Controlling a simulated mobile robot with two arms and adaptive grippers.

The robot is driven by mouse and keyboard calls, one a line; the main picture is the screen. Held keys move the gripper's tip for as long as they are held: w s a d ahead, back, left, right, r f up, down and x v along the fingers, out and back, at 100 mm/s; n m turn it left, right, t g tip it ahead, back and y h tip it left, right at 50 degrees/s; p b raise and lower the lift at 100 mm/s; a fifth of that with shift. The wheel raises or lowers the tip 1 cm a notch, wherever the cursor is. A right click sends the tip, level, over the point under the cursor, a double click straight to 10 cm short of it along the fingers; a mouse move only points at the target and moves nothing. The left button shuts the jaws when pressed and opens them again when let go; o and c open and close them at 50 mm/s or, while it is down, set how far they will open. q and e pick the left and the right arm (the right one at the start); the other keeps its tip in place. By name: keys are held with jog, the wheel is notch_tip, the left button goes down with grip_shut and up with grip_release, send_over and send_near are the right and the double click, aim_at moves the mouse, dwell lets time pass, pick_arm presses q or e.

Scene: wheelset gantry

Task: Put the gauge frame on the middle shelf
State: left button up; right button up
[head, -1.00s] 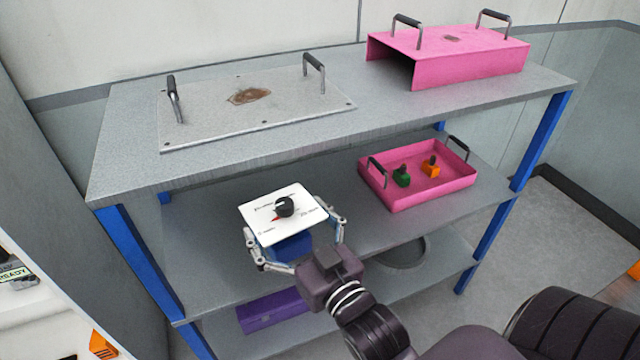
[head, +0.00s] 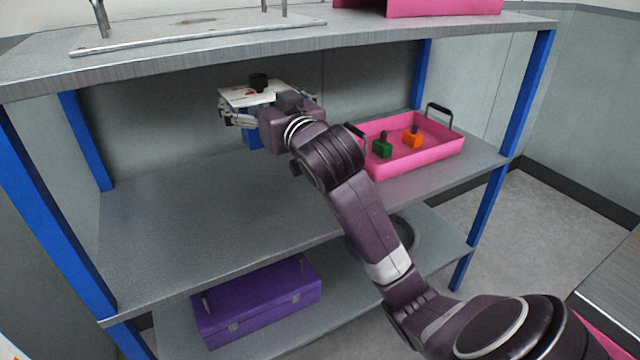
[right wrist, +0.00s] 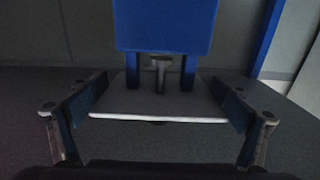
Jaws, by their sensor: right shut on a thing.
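The gauge frame has a white plate (head: 238,95) with a black knob on top and a blue body (head: 253,136) beneath. My right gripper (head: 267,103) is shut on it, with a finger at each side of the plate. In the right wrist view the white plate (right wrist: 160,108) lies between the fingers, with the blue part (right wrist: 165,25) beyond it. The frame is over the back part of the middle shelf (head: 190,225), under the top shelf, roughly level. I cannot tell whether it touches the middle shelf. My left gripper is out of view.
A pink tray (head: 440,158) with a green piece (head: 382,148) and an orange piece (head: 412,139) stands on the middle shelf's right. Blue posts (head: 525,95) and the top shelf (head: 380,33) bound the space. A purple case (head: 258,303) sits below. The middle shelf's left is bare.

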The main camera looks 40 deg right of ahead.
jog(key=shift+d+f, duration=0.15)
jog(key=shift+d, duration=0.05)
notch_tip(320, 180, down, 8)
jog(key=b, duration=0.3)
jog(key=shift+f, duration=0.2)
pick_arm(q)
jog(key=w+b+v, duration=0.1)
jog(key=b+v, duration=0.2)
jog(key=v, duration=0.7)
pick_arm(e)
notch_tip(320, 180, down, 11)
jog(key=shift+r+b, duration=0.1)
jog(key=shift+b, duration=0.45)
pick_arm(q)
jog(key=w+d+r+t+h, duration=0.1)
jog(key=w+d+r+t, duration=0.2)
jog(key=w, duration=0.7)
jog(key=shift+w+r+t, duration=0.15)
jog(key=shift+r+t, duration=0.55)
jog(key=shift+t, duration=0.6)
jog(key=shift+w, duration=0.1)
pick_arm(e)
jog(key=shift+f, duration=0.2)
jog(key=o, duration=1.2)
jog(key=shift+c, duration=0.2)
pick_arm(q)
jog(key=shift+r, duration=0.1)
